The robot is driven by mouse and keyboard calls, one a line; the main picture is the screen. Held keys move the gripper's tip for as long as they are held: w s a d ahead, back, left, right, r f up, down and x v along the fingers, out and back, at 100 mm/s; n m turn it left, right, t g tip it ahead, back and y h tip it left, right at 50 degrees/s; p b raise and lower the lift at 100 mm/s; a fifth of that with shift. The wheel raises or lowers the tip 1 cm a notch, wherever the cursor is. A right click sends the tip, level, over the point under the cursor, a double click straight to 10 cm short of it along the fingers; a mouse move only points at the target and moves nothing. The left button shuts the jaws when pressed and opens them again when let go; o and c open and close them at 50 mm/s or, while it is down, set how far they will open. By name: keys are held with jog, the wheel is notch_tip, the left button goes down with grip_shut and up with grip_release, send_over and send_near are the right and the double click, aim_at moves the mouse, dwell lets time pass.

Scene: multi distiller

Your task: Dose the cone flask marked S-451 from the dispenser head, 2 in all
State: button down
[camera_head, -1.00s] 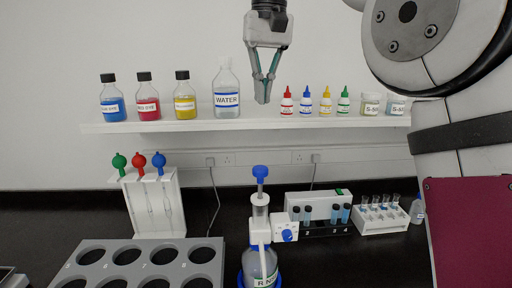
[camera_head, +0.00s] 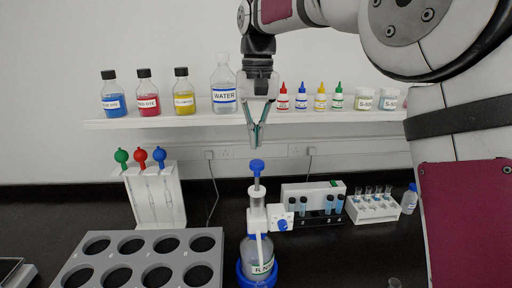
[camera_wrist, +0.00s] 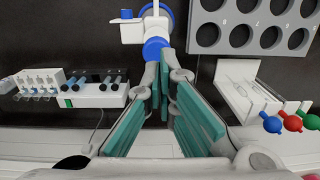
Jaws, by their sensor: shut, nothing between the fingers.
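The dispenser head (camera_head: 258,222) is white with a blue plunger knob (camera_head: 257,167) and a blue side knob. It sits on a clear bottle (camera_head: 256,263) with a partly readable label, standing in a blue ring. My gripper (camera_head: 256,146) points down just above the plunger knob, its fingers shut with nothing between them; whether the tips touch the knob is unclear. In the wrist view the fingertips (camera_wrist: 163,88) are close to the blue knob (camera_wrist: 155,47). No cone flask marked S-451 can be made out; a small clear rim (camera_head: 394,283) shows at the bottom edge.
A wall shelf (camera_head: 180,123) holds dye bottles, a water bottle, small dropper bottles and jars. A pipette stand (camera_head: 153,197) and a grey rack with round holes (camera_head: 140,262) are at left. A vial block (camera_head: 318,203) and tube rack (camera_head: 373,208) are at right.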

aim_at(256, 161)
jog(key=shift+f+p, duration=0.45)
jog(key=shift+f, duration=1.3)
jog(key=shift+s+f, duration=0.1)
jog(key=shift+f, duration=2.4)
